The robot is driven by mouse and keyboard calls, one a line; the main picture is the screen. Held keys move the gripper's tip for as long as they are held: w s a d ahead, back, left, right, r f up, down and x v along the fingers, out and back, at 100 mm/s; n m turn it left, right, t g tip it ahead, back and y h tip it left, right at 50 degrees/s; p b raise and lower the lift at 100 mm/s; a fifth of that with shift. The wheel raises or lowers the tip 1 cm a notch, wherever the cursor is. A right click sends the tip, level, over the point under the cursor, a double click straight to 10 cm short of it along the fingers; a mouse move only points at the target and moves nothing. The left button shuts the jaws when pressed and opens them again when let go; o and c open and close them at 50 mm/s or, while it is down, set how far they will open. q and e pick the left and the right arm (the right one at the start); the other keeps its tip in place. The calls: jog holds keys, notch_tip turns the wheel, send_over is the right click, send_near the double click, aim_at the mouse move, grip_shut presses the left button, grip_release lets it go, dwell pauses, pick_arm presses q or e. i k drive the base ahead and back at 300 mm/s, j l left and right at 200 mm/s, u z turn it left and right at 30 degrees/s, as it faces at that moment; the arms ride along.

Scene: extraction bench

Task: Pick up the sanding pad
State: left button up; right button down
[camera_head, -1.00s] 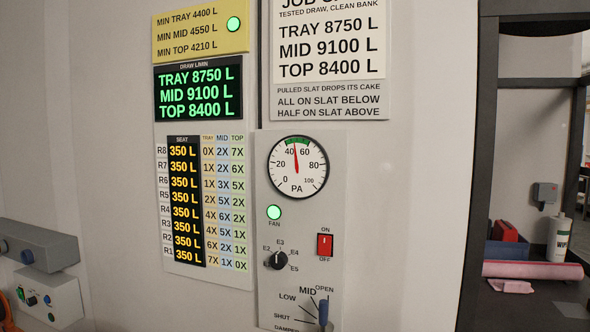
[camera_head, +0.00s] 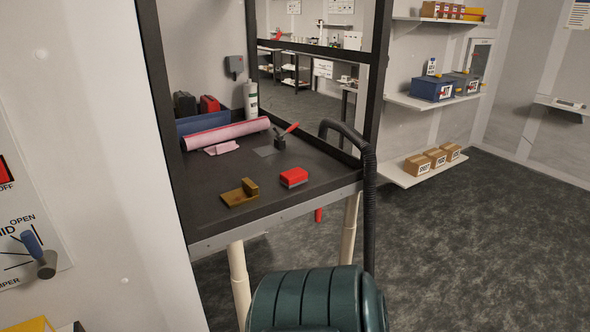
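A small red block (camera_head: 293,177) with a paler lower edge lies on the dark bench top (camera_head: 215,220), close to its front edge. It may be the sanding pad, but I cannot read a label. A brown wooden piece (camera_head: 238,193) with a raised block at one end lies to its left; it could also be a sanding tool. Neither of my grippers shows in the head view, and nothing is seen touching either piece.
A pink roll (camera_head: 225,134), pink cloth (camera_head: 221,149), white bottle (camera_head: 251,100) and red-handled tool (camera_head: 280,142) are farther back on the bench. A black hose (camera_head: 368,190) and dark green ribbed drum (camera_head: 318,300) stand in front. Dark posts frame the bench. Floor on the right is clear.

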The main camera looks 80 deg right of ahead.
aim_at(290, 178)
jog(key=l+z, duration=0.1)
jog(key=z, duration=2.45)
jog(key=i+l+u, duration=0.1)
jog(key=i+u, duration=0.3)
